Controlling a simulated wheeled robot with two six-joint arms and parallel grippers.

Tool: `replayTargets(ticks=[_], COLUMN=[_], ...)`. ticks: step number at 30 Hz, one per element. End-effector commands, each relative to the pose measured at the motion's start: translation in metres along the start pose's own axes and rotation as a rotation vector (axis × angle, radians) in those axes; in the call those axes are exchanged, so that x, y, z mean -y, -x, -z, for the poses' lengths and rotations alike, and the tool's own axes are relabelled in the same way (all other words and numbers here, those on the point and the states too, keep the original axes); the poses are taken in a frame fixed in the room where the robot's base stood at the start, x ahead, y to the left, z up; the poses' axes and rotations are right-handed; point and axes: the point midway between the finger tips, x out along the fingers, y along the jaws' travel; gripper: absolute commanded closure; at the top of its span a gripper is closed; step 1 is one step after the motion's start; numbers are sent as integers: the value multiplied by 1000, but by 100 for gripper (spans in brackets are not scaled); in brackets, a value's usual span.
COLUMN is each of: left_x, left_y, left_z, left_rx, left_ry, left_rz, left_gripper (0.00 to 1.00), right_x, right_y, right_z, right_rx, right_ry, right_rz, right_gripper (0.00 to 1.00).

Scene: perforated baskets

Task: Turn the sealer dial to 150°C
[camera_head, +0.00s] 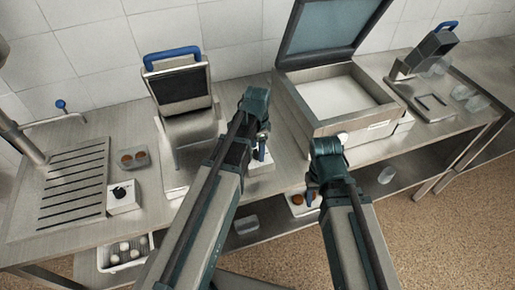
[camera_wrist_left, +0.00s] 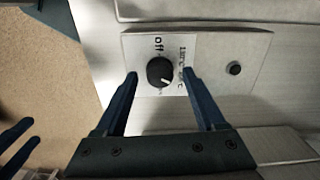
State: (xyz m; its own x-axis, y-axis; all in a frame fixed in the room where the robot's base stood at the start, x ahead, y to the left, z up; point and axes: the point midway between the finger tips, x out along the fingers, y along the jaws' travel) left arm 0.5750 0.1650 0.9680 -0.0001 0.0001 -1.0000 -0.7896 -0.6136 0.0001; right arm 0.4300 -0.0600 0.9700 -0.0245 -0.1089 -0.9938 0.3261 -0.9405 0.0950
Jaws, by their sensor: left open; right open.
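The sealer dial (camera_wrist_left: 160,72) is a round black knob on a pale control panel (camera_wrist_left: 250,50) in the left wrist view. "Off" is printed beside it, and a temperature label, too blurred to read surely, is to its right. A white mark shows at the knob's lower edge. My left gripper (camera_wrist_left: 160,74) is open, with one fingertip on each side of the knob; I cannot tell if they touch it. In the head view, my left gripper (camera_head: 261,142) is at the pale control box (camera_head: 261,163), hiding its dial. My right gripper (camera_head: 325,150) is open, near the counter's front edge.
An open-lidded machine (camera_head: 370,122) stands behind my grippers. A blue-handled machine (camera_head: 190,132) stands left of my left arm. Another control box with a black knob (camera_head: 124,197) is further left. A small black button (camera_wrist_left: 235,68) is right of the dial.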

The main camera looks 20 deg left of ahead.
Motion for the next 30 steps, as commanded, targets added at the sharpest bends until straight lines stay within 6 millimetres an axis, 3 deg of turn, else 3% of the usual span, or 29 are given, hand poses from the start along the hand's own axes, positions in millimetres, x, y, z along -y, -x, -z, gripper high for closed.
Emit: replayTargets(ticks=[24, 30], left_x=[0, 0], left_y=[117, 132], left_z=[0, 0], left_rx=[0, 0], left_ry=[0, 0], left_rz=[0, 0], left_gripper=[28, 28], right_x=[-11, -12], right_y=[116, 131], right_z=[-7, -8], right_rx=[0, 0], right_ry=[-6, -11], right_rz=[2, 3], right_gripper=[50, 50])
